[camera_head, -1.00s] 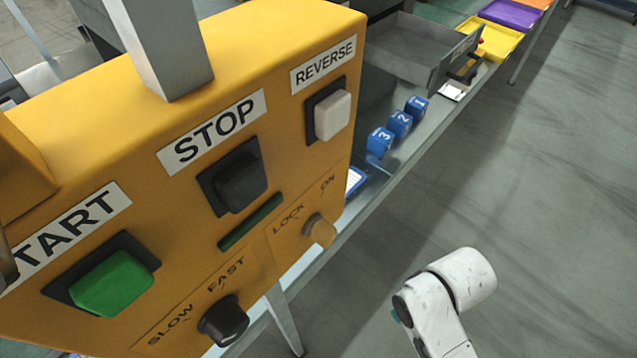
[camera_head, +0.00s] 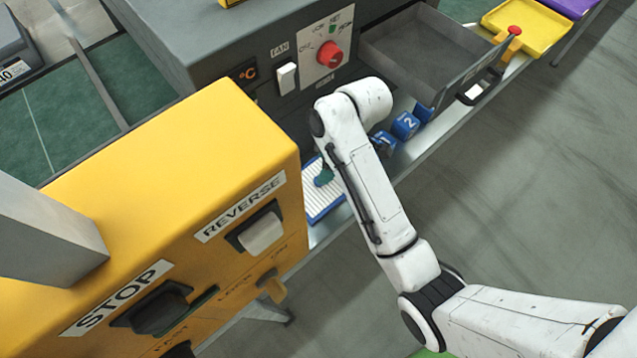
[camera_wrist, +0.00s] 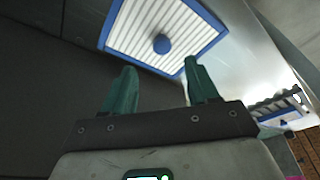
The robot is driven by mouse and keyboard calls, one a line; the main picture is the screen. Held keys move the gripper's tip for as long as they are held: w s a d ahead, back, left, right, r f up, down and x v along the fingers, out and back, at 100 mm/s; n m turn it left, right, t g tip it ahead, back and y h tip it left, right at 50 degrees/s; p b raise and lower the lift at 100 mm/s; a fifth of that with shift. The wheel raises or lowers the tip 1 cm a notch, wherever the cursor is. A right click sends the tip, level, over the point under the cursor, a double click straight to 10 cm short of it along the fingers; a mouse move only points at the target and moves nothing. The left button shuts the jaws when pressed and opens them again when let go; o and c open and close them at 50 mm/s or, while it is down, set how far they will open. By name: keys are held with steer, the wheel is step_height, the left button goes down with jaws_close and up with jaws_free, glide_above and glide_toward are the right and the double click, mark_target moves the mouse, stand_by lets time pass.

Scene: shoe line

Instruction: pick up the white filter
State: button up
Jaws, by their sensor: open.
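The white filter (camera_head: 313,203) is a flat, pleated panel with a blue frame. It lies on the metal ledge below the dark machine, just right of the yellow control box. In the wrist view the filter (camera_wrist: 130,32) is at the top, with a round blue knob (camera_wrist: 162,44) on its face. My gripper (camera_wrist: 160,70) is open and empty, its two green fingers apart and pointing toward the filter, with the knob roughly in line between them. In the head view a green finger (camera_head: 323,177) shows over the filter; my arm hides the rest of the gripper.
The yellow control box (camera_head: 190,160) stands close to the left of the filter. An open grey drawer (camera_head: 425,50) juts out at the upper right. Blue numbered blocks (camera_head: 405,125) sit on the ledge beside my arm. A yellow tray (camera_head: 530,35) is farther along. The floor at right is clear.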

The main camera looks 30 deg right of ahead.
mark_target(320, 199)
steer(key=shift+s+p+x, duration=0.15)
steer(key=shift+x, duration=1.45)
steer(key=shift+s+p+x, duration=0.15)
steer(key=shift+x, duration=1.4)
jaws_close()
